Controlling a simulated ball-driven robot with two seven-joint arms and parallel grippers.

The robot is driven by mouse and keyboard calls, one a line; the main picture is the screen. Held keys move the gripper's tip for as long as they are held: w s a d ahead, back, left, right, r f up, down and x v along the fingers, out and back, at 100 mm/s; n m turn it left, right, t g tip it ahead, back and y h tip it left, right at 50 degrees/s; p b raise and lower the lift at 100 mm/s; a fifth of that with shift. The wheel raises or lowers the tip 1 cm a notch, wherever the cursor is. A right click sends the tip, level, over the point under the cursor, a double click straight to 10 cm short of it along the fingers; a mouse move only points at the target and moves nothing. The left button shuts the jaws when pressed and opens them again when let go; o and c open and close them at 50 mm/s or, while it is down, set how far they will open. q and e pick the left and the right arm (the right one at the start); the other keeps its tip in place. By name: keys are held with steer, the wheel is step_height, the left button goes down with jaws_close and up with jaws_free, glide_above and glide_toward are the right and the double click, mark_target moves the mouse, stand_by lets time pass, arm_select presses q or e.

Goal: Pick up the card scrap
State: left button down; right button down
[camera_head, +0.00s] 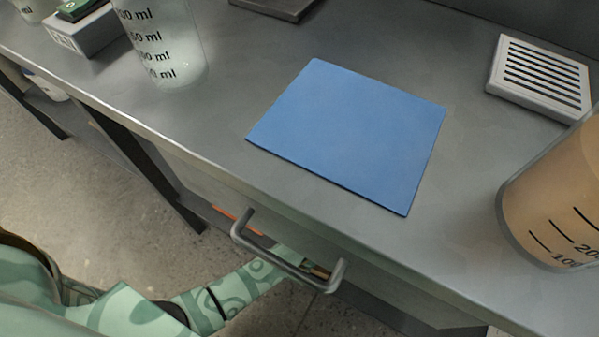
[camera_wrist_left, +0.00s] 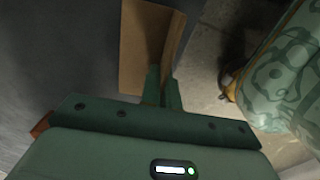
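A tan, bent piece of card, the card scrap (camera_wrist_left: 133,50), shows at the top middle of the left wrist view. The two dark green fingers of my left gripper (camera_wrist_left: 163,88) are close together at its lower edge, and the card appears pinched between them. In the head view my left arm reaches in from the lower left, below the bench's front edge. Its gripper end is mostly hidden behind the grey drawer handle (camera_head: 285,268), with a small tan bit beside it. My right gripper is not in view.
A blue mat (camera_head: 350,132) lies flat on the grey bench (camera_head: 225,130). Clear beakers stand at the back left, and a beaker of brown liquid (camera_head: 560,205) is at the right. A white slotted block (camera_head: 540,78) is at the back right. An orange strip (camera_head: 232,217) shows below the bench.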

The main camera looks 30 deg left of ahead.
arm_select(q)
steer(key=shift+s, duration=0.6)
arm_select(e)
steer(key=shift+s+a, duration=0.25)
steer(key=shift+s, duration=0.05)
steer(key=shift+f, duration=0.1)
arm_select(q)
steer(key=c, duration=1.6)
jaws_free()
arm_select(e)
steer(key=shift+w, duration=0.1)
